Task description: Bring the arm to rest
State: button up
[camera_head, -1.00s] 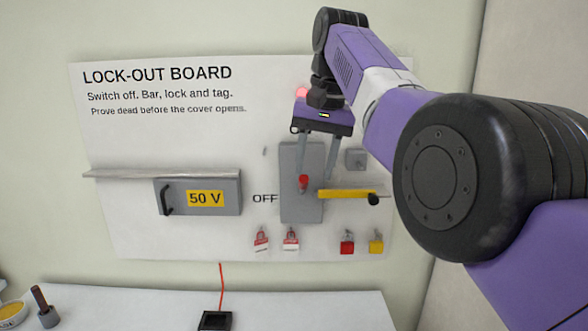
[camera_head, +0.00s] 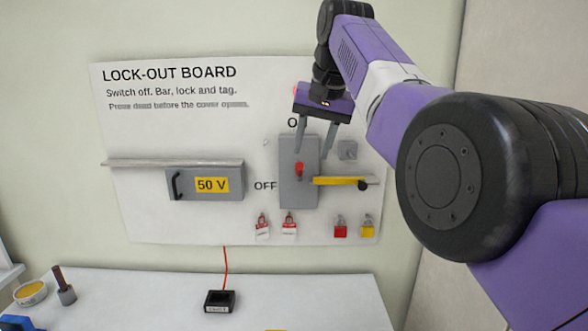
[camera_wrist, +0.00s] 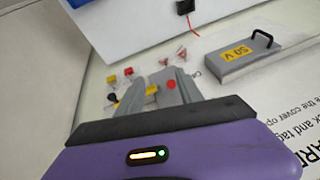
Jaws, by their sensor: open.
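My gripper (camera_head: 315,136) is open and empty in the head view. Its two fingers point down in front of the upper part of the grey switch box (camera_head: 298,190) on the lock-out board (camera_head: 200,120). A red knob (camera_head: 299,169) shows on the switch box, below the fingertips. A yellow bar (camera_head: 335,181) with a black knob lies level at the right side of the box. In the wrist view, my gripper fingers (camera_wrist: 160,92) stand apart with nothing between them, and the red knob (camera_wrist: 171,85) shows beyond them. I cannot tell the exact gap to the box.
A grey 50 V cover (camera_head: 205,184) with a handle sits left of the switch. Red-white tags (camera_head: 262,226) and red (camera_head: 340,228) and yellow padlocks (camera_head: 367,226) hang below. A white table (camera_head: 150,295) holds a black device (camera_head: 220,301) with a red lead.

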jog(key=w+r+t, duration=0.4)
jog(key=w+t, duration=0.1)
jog(key=w, duration=0.3)
jog(key=w+d+f+t, duration=0.3)
jog(key=w+f+t, duration=0.15)
jog(key=f, duration=0.55)
jog(key=s+d+f+n+t+b, duration=0.1)
jog(key=s+d+f+t, duration=0.15)
jog(key=s+f, duration=0.7)
jog(key=s+d+f+t+b, duration=0.15)
jog(key=s+d+f, duration=0.35)
jog(key=f, duration=0.7)
jog(key=s+d+f+g+b, duration=0.1)
jog(key=s+f, duration=0.3)
jog(key=s, duration=1.5)
jog(key=s+d+f+g+h+b, duration=0.1)
jog(key=s+f, duration=0.4)
jog(key=s, duration=1.5)
jog(key=s+d+f+g+h+b, duration=0.1)
jog(key=s+d+f+b, duration=0.1)
jog(key=s, duration=1.7)
notch_tip(320, 180, down, 3)
jog(key=shift+s+d+r, duration=0.1)
jog(key=shift+s+d, duration=0.1)
jog(key=shift+d, duration=0.55)
